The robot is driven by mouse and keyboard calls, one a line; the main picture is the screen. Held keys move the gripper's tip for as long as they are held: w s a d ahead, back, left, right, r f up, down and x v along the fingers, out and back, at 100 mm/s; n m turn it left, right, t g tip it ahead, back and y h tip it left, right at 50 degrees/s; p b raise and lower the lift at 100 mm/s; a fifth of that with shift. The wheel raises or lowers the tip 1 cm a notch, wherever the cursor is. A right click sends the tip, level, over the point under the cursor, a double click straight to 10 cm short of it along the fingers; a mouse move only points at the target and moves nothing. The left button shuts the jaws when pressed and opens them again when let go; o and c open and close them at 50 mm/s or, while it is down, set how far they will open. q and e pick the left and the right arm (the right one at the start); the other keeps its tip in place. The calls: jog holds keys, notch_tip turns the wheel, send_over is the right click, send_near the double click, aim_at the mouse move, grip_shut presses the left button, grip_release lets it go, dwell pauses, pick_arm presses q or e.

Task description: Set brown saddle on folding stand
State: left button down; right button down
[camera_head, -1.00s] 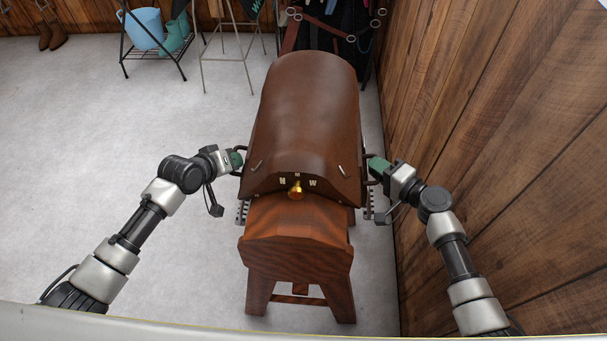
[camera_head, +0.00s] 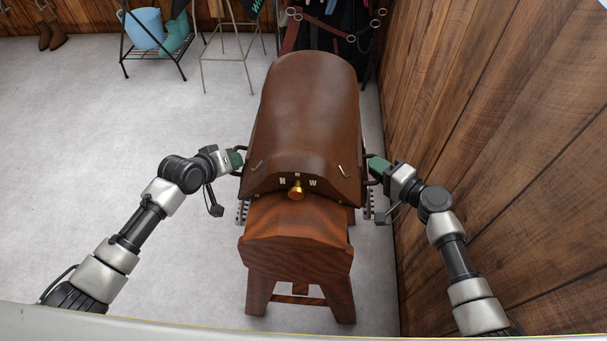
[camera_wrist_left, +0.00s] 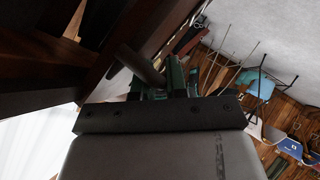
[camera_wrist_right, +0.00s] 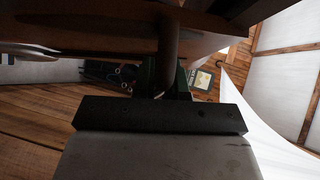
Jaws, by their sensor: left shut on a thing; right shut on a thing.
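A large, rounded brown leather-like body (camera_head: 308,110) rests on a dark wooden horse (camera_head: 298,250) in the head view. I cannot tell if it is the brown saddle itself or a saddle form. Its near end carries a brass knob (camera_head: 297,190) below small pale letters. My left gripper (camera_head: 238,159) is shut on the dark handle on its left side; the rod shows between the fingers in the left wrist view (camera_wrist_left: 145,65). My right gripper (camera_head: 373,168) is shut on the right handle, which also shows in the right wrist view (camera_wrist_right: 168,50). A grey metal folding stand (camera_head: 230,56) is at the back.
A wooden wall (camera_head: 500,130) runs close along my right arm. A black rack (camera_head: 150,54) with a blue bucket (camera_head: 143,28) and brown boots (camera_head: 51,37) stand at the back left. Straps (camera_head: 325,25) hang at the back. Grey floor on the left is clear.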

pick_arm(q)
jog(key=shift+w+a+r, duration=0.1)
jog(key=shift+r, duration=0.25)
pick_arm(e)
jog(key=shift+w+d+r, duration=0.1)
jog(key=shift+r, duration=0.15)
